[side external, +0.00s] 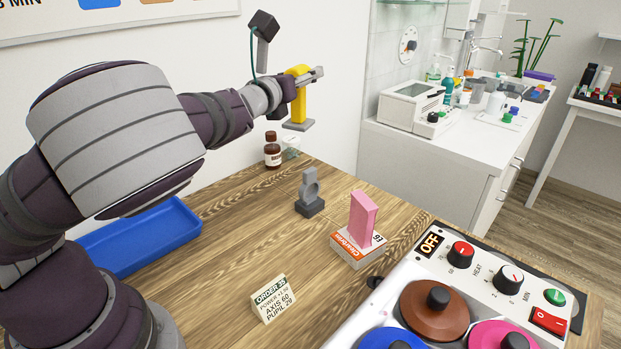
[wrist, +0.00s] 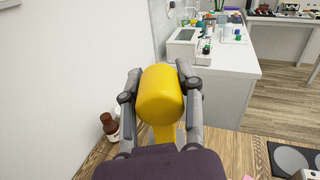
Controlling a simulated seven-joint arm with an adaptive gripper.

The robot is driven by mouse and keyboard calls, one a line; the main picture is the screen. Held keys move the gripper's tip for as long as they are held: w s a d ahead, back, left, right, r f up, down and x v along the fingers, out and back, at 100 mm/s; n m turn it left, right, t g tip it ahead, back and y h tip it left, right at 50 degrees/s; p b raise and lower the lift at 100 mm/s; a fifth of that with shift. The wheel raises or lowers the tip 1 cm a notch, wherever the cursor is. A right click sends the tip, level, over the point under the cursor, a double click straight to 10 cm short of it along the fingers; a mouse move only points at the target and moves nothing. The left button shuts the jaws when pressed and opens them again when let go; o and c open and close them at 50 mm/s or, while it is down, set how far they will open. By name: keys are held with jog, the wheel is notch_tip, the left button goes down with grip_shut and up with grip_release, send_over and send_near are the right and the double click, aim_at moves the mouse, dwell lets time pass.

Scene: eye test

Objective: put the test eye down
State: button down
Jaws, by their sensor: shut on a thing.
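My gripper (side external: 306,76) is shut on a yellow test eye (side external: 299,101) with a flat grey base, held in the air above the back of the wooden table. In the wrist view, its rounded yellow body (wrist: 162,92) sits between the two grey fingers of my gripper (wrist: 160,84). The grey base hangs clear of the table in the side view. Its front face is hidden from the wrist view. A card (side external: 273,299) reading "ORDER 35", "AXIS 60" and "PUPIL 29" stands near the table's front.
A grey stand (side external: 310,194) and a pink block (side external: 363,217) on a white-orange box (side external: 357,250) stand mid-table. A brown bottle (side external: 272,150) and clear jar (side external: 291,146) are at the back. A blue tray (side external: 145,238) lies left; a dial panel (side external: 487,268) stands right.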

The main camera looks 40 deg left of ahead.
jog(key=s+r+n+g+y, duration=0.5)
jog(key=s+n+g+y, duration=0.4)
jog(key=s+g+y, duration=0.15)
jog(key=shift+n, duration=0.3)
jog(key=shift+s+f, duration=0.15)
jog(key=shift+f, duration=6)
jog(key=shift+s+f, duration=0.15)
jog(key=shift+f, duration=6)
jog(key=shift+f, duration=0.55)
jog(key=c, duration=0.6)
grip_release()
jog(key=shift+c, duration=0.2)
